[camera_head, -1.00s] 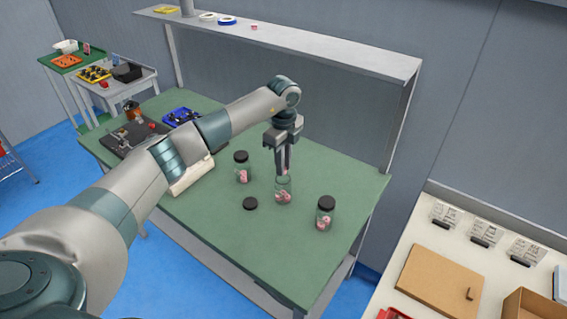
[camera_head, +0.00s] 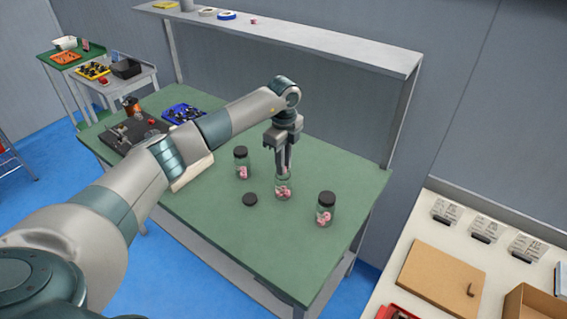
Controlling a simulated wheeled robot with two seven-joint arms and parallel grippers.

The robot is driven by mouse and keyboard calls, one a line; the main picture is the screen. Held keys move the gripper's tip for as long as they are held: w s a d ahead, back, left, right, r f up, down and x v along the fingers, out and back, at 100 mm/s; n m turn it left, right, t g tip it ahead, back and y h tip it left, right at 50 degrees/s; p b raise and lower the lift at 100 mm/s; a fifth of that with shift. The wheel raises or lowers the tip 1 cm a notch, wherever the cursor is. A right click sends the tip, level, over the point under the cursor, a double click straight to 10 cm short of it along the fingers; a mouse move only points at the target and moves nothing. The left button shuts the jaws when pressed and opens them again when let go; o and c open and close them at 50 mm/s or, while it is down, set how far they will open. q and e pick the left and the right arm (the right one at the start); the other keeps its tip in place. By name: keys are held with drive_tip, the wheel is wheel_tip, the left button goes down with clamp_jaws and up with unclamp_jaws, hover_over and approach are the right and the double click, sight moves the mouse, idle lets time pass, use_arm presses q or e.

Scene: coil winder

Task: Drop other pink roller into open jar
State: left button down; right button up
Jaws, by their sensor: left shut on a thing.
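The open jar (camera_head: 284,188) stands on the green table (camera_head: 225,217) with pink rollers inside. My left gripper (camera_head: 284,171) points straight down at its mouth, the fingertips at or just inside the rim. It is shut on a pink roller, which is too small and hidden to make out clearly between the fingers. A black lid (camera_head: 250,199) lies flat on the table to the left of the open jar. My right gripper is not in view.
A lidded jar (camera_head: 242,164) with pink rollers stands behind left of the open jar, another lidded jar (camera_head: 325,210) at its right. A grey shelf (camera_head: 300,40) runs above the table's back. A blue tray (camera_head: 182,115) sits at the back left. The table's front is clear.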

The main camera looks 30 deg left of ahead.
use_arm(q)
drive_tip(key=c, duration=1.7)
unclamp_jaws()
drive_tip(key=shift+o, duration=0.7)
drive_tip(key=shift+r, duration=0.1)
wheel_tip(320, 180, up, 17)
drive_tip(key=b, duration=0.4)
drive_tip(key=shift+r, duration=0.15)
